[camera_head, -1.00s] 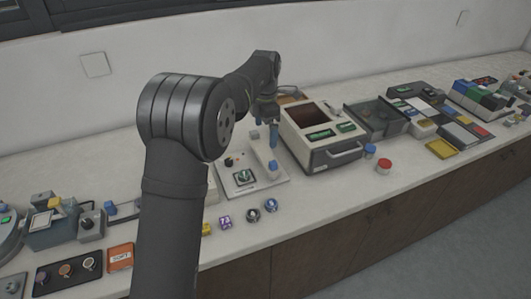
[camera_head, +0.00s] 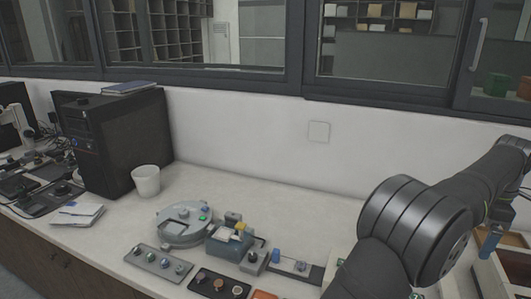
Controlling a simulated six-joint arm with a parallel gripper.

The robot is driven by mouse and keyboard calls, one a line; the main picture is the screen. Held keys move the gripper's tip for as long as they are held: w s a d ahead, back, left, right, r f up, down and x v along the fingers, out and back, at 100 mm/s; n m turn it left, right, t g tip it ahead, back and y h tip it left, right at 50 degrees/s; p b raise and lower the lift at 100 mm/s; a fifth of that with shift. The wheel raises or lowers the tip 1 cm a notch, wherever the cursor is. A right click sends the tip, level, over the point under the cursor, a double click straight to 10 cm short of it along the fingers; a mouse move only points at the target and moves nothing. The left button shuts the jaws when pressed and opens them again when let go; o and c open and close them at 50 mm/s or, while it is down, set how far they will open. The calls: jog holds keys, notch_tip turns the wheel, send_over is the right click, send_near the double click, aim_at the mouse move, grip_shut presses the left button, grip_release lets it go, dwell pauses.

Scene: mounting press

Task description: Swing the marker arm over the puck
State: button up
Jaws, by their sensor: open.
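My gripper (camera_head: 488,246) is at the right edge, with a blue fingertip pointing down. Sensible detail is small, but its jaws are apart and I see nothing held. The pale panel with the blue-ended swing arm, visible in the earlier view, is now mostly hidden behind my arm or out of frame. I cannot clearly make out the marker arm or the puck, nor how my gripper stands to them.
A round grey device (camera_head: 181,228) and a blue-grey box device (camera_head: 229,243) stand on the counter. A blue peg (camera_head: 276,256) stands on a dark strip. A white cup (camera_head: 146,181) and a black computer tower (camera_head: 118,140) are at left. Counter behind the devices is clear.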

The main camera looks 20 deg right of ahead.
jog(key=c, duration=1)
jog(key=a+g+h, duration=0.3)
jog(key=a, duration=0.8)
jog(key=x, duration=1.8)
jog(key=shift+w+d, duration=0.1)
jog(key=shift+d, duration=0.2)
jog(key=shift+r, duration=0.1)
grip_shut()
